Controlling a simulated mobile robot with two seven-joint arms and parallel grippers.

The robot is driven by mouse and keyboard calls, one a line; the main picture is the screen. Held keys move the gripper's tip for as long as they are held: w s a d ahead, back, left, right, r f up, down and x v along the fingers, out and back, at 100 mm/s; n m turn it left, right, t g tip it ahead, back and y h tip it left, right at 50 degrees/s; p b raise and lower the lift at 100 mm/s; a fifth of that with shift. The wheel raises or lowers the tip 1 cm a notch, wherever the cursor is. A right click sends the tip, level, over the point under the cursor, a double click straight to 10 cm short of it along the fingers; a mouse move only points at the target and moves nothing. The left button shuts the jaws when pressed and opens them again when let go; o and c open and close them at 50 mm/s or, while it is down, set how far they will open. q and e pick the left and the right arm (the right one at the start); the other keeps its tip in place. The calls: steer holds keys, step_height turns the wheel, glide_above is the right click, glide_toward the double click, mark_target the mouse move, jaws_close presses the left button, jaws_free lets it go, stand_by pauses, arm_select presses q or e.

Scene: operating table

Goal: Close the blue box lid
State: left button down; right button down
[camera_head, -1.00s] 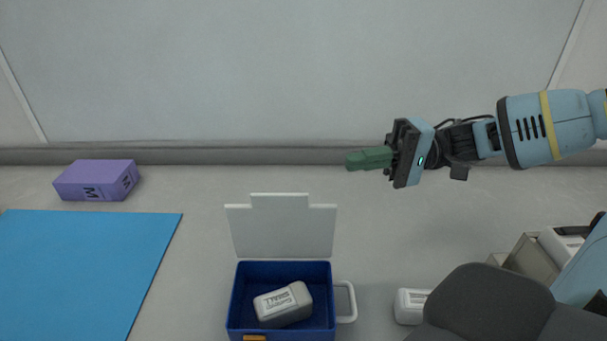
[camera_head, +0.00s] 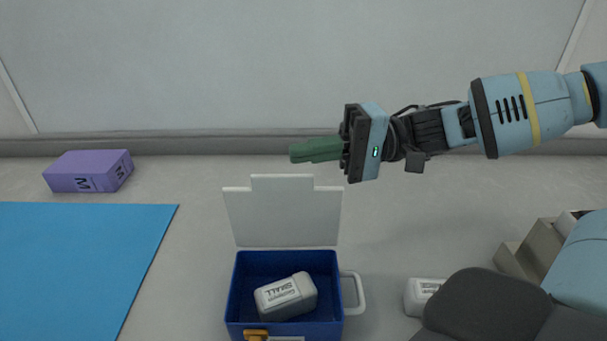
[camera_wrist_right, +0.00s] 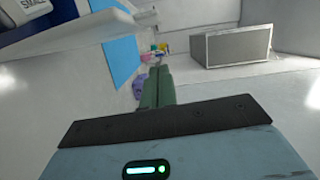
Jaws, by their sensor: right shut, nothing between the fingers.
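The blue box (camera_head: 240,292) stands open on the grey surface at the bottom centre of the head view. Its pale lid (camera_head: 284,215) stands upright at the back edge. A small white labelled pack (camera_head: 286,296) lies inside. My right gripper (camera_head: 292,151) has green fingers, shut and empty, pointing left above and behind the lid. In the right wrist view the shut fingers (camera_wrist_right: 157,85) point away from the camera, with the lid edge (camera_wrist_right: 100,30) and part of the box (camera_wrist_right: 40,32) at upper left. My left gripper is not in view.
A purple block (camera_head: 88,171) and a blue mat (camera_head: 75,260) lie at the left. Another white pack (camera_head: 421,294) lies right of the box, partly hidden by a dark part. The surface between the lid and back wall is clear.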

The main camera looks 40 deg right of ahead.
mark_target(284, 215)
steer(key=s+a+p, duration=0.1)
steer(key=s+a, duration=0.2)
steer(key=shift+f, duration=0.1)
stand_by(0.3)
